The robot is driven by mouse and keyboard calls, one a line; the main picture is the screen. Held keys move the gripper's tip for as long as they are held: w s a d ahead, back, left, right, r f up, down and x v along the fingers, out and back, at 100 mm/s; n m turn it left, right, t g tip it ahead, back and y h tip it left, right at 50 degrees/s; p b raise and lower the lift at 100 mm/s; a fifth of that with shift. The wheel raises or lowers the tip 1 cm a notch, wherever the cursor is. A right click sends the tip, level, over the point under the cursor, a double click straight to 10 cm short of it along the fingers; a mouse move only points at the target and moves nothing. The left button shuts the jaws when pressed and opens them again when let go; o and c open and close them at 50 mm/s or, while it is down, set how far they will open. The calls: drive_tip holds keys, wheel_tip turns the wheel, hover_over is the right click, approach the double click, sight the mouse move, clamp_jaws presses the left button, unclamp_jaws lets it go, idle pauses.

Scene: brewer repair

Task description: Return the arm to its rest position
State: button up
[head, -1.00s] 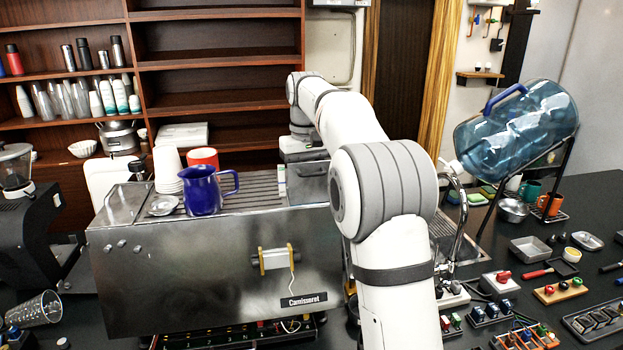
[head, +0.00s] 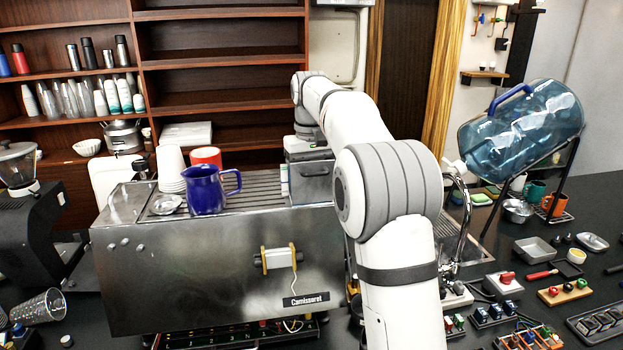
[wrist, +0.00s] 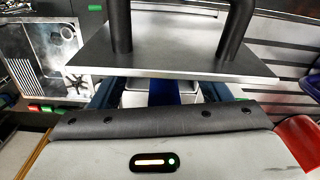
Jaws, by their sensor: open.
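My white arm reaches from the lower right of the head view back over the steel brewer (head: 210,275), bent at a large grey-banded joint. Its far end points down behind a small metal box (head: 313,182) on the brewer's top; the jaws are hidden there. In the wrist view my gripper (wrist: 160,96) shows two blue fingers spread apart, so it is open. A grey plate (wrist: 170,52) with two dark posts covers part of the fingers. A bluish shape shows between them; I cannot tell what it is or whether anything touches.
A blue pitcher (head: 206,190), stacked white cups (head: 171,168) and a red cup (head: 206,156) stand on the brewer's top. A large water bottle (head: 522,125) on a stand is at the right, with small parts and trays on the dark counter (head: 590,200).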

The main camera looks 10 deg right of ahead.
drive_tip(key=shift+a, duration=0.15)
wheel_tip(320, 180, up, 5)
drive_tip(key=p, duration=0.4)
drive_tip(key=shift+r+p, duration=0.1)
drive_tip(key=shift+p, duration=0.2)
drive_tip(key=shift+r, duration=0.95)
